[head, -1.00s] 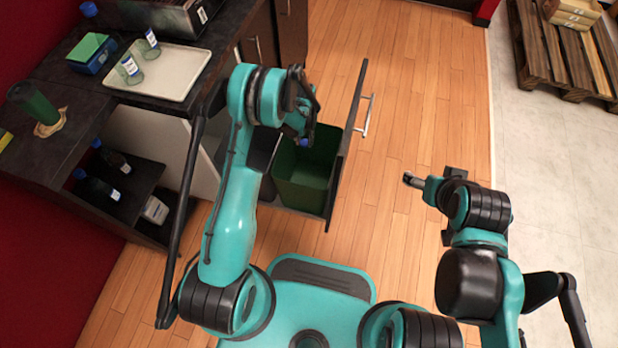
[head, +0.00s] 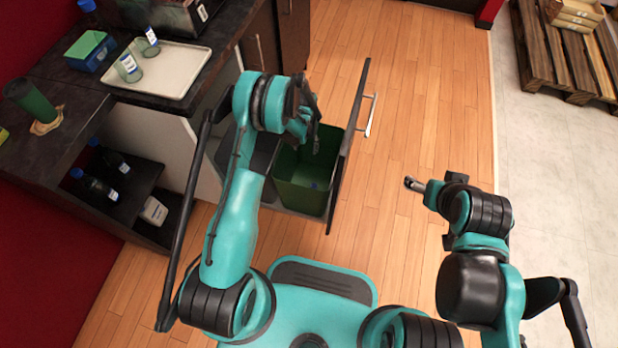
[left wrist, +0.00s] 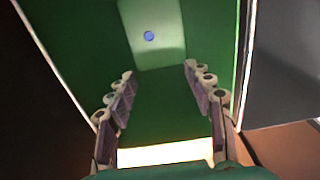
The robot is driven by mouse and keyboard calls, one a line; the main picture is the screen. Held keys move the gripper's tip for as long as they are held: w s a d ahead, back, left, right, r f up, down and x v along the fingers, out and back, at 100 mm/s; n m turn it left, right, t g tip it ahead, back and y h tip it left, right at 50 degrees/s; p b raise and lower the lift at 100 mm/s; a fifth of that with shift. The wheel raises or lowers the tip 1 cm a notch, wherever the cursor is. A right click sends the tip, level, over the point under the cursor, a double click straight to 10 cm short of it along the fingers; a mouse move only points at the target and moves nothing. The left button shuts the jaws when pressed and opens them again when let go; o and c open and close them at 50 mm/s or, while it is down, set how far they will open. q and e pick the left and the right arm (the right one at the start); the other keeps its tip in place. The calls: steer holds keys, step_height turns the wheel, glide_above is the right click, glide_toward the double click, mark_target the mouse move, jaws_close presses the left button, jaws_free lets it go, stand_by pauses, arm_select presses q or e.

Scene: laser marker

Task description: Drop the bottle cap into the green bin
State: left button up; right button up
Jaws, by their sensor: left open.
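The blue bottle cap (head: 314,185) is inside the green bin (head: 290,193). In the left wrist view the cap (left wrist: 148,36) lies on the light green bottom of the bin (left wrist: 215,25), apart from my fingers. My left gripper (head: 308,130) is over the bin; the left wrist view shows its fingers (left wrist: 160,75) spread, with nothing between them. My right gripper (head: 413,184) is over the floor, right of the bin; its jaw opening is too small to tell.
The bin stands in a pulled-out drawer with a dark front (head: 347,145) and a metal handle (head: 370,115). A tray (head: 175,85) with two glasses and a green cup (head: 35,103) are on the dark counter.

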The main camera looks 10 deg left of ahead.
arm_select(q)
step_height(320, 180, up, 12)
stand_by(0.5)
stand_by(0.3)
